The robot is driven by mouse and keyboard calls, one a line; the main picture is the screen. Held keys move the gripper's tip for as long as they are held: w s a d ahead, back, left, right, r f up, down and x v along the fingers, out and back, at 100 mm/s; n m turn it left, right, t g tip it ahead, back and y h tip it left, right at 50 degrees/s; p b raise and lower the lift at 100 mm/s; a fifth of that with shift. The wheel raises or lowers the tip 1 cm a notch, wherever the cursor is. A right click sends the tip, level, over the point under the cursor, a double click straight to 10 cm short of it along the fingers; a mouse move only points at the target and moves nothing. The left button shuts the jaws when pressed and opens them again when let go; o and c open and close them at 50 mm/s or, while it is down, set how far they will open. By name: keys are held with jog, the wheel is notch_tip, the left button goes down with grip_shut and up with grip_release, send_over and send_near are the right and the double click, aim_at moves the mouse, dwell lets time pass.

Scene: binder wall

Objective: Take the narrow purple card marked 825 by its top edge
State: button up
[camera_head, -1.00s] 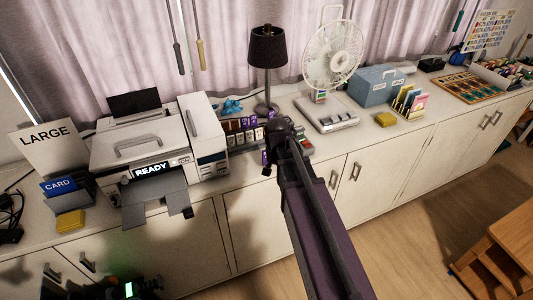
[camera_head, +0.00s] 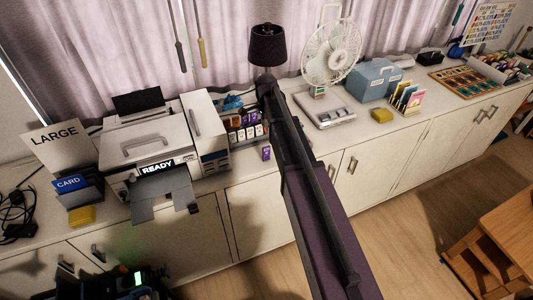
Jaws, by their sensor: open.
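A small narrow purple card (camera_head: 266,153) stands near the front edge of the white counter, just left of my arm. Its marking is too small to read, so I cannot tell whether it is 825. Behind it is a row of dark and white labelled binders (camera_head: 241,133), some with purple parts. My gripper (camera_head: 267,84) is at the far end of my arm, in front of the black lamp's stem and above and behind the purple card. It is apart from the card and appears open and empty. My arm hides its fingers in part and the right end of the row.
A white printer marked READY (camera_head: 150,150) stands left of the binders. A black lamp (camera_head: 267,45) and a white fan (camera_head: 331,50) stand behind. A grey device (camera_head: 323,108), yellow block (camera_head: 382,116) and blue box (camera_head: 376,80) are to the right.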

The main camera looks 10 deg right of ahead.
aim_at(266, 147)
jog(key=shift+f, duration=0.15)
notch_tip(266, 147, down, 8)
jog(key=b, duration=0.8)
jog(key=shift+f+b, duration=0.2)
jog(key=shift+b, duration=0.1)
dwell(0.4)
jog(key=shift+s+f+b, duration=0.1)
jog(key=shift+f+b, duration=2.5)
grip_shut()
